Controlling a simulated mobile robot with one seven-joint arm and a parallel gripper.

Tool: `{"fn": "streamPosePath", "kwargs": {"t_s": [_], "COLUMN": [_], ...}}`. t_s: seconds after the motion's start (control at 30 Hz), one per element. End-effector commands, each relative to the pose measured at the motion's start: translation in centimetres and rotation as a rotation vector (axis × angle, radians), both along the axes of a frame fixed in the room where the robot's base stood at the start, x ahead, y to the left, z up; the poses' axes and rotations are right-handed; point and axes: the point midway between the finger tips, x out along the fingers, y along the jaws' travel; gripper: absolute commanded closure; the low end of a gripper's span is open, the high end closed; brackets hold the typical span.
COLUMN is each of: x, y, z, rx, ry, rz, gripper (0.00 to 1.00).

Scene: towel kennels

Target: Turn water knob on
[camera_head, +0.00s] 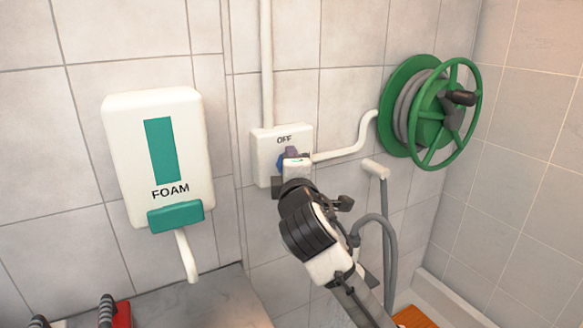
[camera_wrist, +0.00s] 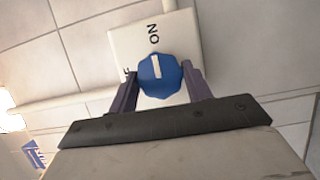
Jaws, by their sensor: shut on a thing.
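The blue water knob (camera_wrist: 160,88) sits on a white wall box (camera_head: 262,150). In the wrist view, the knob's white mark points toward the printed ON, while part of the OFF label shows to its left. In the head view, OFF is readable above the knob, and the knob is mostly hidden by my gripper (camera_head: 291,158). My gripper (camera_wrist: 160,73) has one dark finger on each side of the knob and is shut on it.
A white foam dispenser (camera_head: 160,155) hangs left of the box. A green hose reel (camera_head: 400,118) is on the wall at the right, joined to the box by a white pipe (camera_head: 350,147). A grey hose (camera_head: 388,240) hangs beside my arm. A grey counter (camera_head: 215,295) lies below.

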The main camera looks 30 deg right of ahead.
Motion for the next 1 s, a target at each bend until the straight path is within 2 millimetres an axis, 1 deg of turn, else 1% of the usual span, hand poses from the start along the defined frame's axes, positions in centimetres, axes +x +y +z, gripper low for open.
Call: {"fn": "streamPosePath", "kwargs": {"t_s": [0.47,0.5,0.63,0.67,0.9,1.0], "x": [0.0,0.0,0.0,0.0,-0.02,-0.35], "y": [-0.05,-0.05,-0.04,-0.04,-0.02,0.12], "z": [0.1,0.11,0.09,0.08,0.03,-0.03], "rx": [0.016,0.015,0.015,0.015,0.015,0.014], "ry": [-0.004,-0.004,-0.003,-0.003,-0.002,-0.002], "rz": [0.0,0.0,0.0,0.0,0.0,0.0], "gripper": [0.74,0.5,0.33,0.3,0.3,0.3]}}
